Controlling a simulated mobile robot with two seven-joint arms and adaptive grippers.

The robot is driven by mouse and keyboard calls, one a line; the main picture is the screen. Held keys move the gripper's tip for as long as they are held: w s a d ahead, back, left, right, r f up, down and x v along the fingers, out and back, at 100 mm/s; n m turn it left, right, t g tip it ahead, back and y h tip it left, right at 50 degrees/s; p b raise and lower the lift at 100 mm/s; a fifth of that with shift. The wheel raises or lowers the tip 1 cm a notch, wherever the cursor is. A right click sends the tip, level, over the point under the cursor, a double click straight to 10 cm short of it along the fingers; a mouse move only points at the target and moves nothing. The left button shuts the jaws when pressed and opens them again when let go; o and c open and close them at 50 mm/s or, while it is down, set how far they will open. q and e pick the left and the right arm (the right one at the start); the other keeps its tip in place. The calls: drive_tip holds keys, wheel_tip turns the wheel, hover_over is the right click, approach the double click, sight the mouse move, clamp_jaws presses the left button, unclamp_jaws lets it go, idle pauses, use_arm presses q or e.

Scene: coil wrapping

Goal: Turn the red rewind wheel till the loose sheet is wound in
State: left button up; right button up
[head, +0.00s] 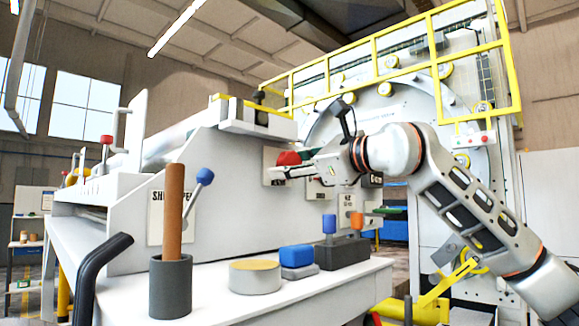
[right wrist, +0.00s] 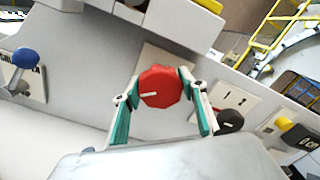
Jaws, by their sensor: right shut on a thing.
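The red rewind wheel (head: 288,158) is a small faceted knob on the side panel of the white machine. In the right wrist view the red wheel (right wrist: 161,87) faces the camera, with a short white mark pointing left. My right gripper (head: 282,168) reaches in from the right and is shut on the wheel. In the right wrist view its two green-padded fingers (right wrist: 163,100) sit on either side of the wheel. My left gripper is not in view. I cannot clearly make out a loose sheet; a pale roll (head: 180,138) lies along the machine's top.
A white ledge (head: 215,308) below carries a grey cup (head: 171,288) with a brown rod, a round tin (head: 255,277), a blue block (head: 297,256) and a dark box (head: 342,253). A blue-knobbed lever (head: 205,177) stands left. Yellow railings (head: 395,62) rise behind.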

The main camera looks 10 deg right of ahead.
drive_tip(key=shift+m, duration=0.6)
drive_tip(key=o, duration=1.1)
drive_tip(key=v, duration=1.2)
